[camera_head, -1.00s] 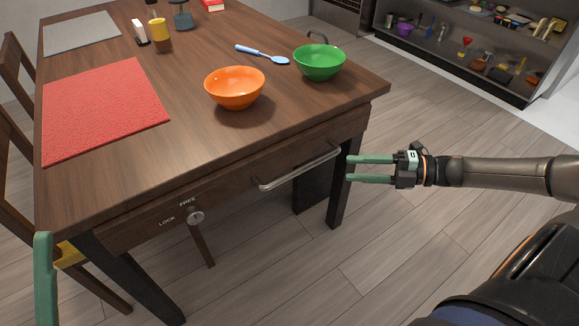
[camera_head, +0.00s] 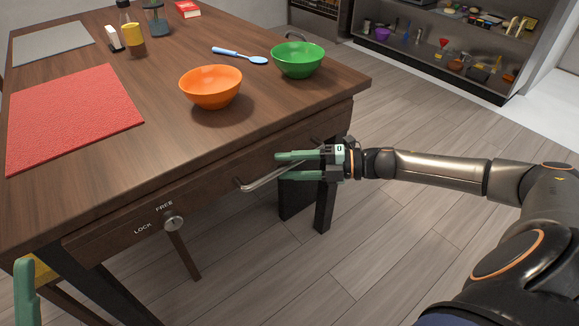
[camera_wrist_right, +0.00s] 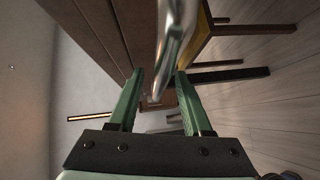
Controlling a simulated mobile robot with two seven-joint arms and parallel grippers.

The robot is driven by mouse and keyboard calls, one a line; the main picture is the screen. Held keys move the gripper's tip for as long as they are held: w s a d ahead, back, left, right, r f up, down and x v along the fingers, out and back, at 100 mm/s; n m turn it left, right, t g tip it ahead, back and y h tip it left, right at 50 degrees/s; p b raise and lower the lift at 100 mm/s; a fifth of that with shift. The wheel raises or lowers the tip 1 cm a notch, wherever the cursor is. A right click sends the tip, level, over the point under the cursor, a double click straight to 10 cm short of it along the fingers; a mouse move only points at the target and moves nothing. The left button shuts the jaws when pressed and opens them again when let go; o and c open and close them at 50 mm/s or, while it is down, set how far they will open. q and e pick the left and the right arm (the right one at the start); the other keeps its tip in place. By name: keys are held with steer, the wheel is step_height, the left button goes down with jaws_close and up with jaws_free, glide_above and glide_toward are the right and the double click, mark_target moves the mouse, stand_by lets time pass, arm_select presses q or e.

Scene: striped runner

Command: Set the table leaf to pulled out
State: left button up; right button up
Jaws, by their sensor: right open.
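The wooden table (camera_head: 215,130) has a leaf front with a metal bar handle (camera_head: 262,180) below the top. A round lock knob (camera_head: 174,223) sits left of it, between the words LOCK and FREE; its exact setting is too small to tell. My right gripper (camera_head: 278,166) is open at the right part of the handle, its fingers above and below the bar. In the right wrist view the handle (camera_wrist_right: 176,35) runs between the two open green fingers (camera_wrist_right: 158,80). Contact cannot be told. My left gripper (camera_head: 26,292) shows only as one green finger at the lower left.
On the table are an orange bowl (camera_head: 211,88), a green bowl (camera_head: 298,60), a blue spoon (camera_head: 240,56), a red mat (camera_head: 74,115), a grey mat (camera_head: 52,42) and a yellow bottle (camera_head: 131,28). Open floor (camera_head: 400,240) lies to the right. A shelf unit (camera_head: 450,45) stands behind.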

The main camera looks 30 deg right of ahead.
steer(key=shift+c, duration=0.2)
jaws_close()
stand_by(1.3)
